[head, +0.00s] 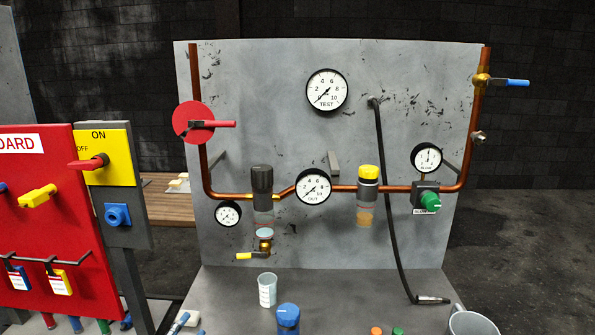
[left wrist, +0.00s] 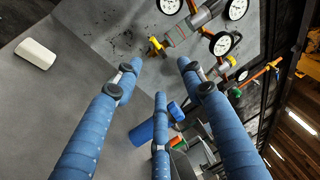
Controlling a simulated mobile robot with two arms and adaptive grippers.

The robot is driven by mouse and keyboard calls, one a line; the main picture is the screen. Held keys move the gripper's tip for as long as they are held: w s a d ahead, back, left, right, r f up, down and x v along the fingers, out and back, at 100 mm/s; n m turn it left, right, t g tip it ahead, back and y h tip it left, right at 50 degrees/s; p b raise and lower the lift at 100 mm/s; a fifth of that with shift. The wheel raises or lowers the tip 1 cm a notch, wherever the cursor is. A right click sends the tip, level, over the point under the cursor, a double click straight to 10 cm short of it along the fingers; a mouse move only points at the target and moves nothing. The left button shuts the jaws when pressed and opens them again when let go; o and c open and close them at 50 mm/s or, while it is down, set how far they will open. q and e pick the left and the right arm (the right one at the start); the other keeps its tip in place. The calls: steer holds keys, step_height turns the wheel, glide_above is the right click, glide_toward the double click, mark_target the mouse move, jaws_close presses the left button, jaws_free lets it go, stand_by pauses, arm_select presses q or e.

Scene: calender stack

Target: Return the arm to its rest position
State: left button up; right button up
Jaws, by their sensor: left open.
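My left gripper (left wrist: 160,75) is open in the left wrist view, its three blue fingers spread with nothing between them. Only what look like blue fingertips (head: 180,322) show at the bottom edge of the head view, low and left of the bench middle. The rest of that arm is out of the picture. My right gripper is in neither view. A white block (head: 192,319) lies close by the fingertips in the head view; it also shows at the upper left of the left wrist view (left wrist: 35,53), apart from the fingers.
A grey panel (head: 260,90) carries copper pipes, gauges and valves. A red board (head: 30,220) stands left. A black hose (head: 390,200) hangs right.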

arm_select(q)
steer(key=s+f+n+g+y, duration=0.2)
steer(key=f+n, duration=0.2)
steer(key=s+f+n+g+y, duration=0.2)
steer(key=s+f+n, duration=0.1)
steer(key=f+n, duration=0.1)
steer(key=s+f+n+g+y, duration=0.2)
steer(key=s+f+n, duration=0.1)
steer(key=f+n, duration=0.1)
steer(key=shift+s+d+n+g+y, duration=0.3)
steer(key=shift+n+y, duration=0.1)
steer(key=shift+n, duration=0.3)
steer(key=s+d+f+n+g, duration=0.2)
steer(key=s+n+g, duration=0.2)
steer(key=s, duration=0.6)
steer(key=s+d+f+n+g, duration=0.2)
steer(key=s+n+g, duration=0.15)
steer(key=s, duration=0.75)
steer(key=s+f+g, duration=0.2)
steer(key=s+f, duration=0.1)
steer(key=f, duration=2.5)
steer(key=s+a+f+g, duration=0.1)
steer(key=s+a+f, duration=0.2)
steer(key=s+f, duration=1.2)
steer(key=shift+s, duration=0.85)
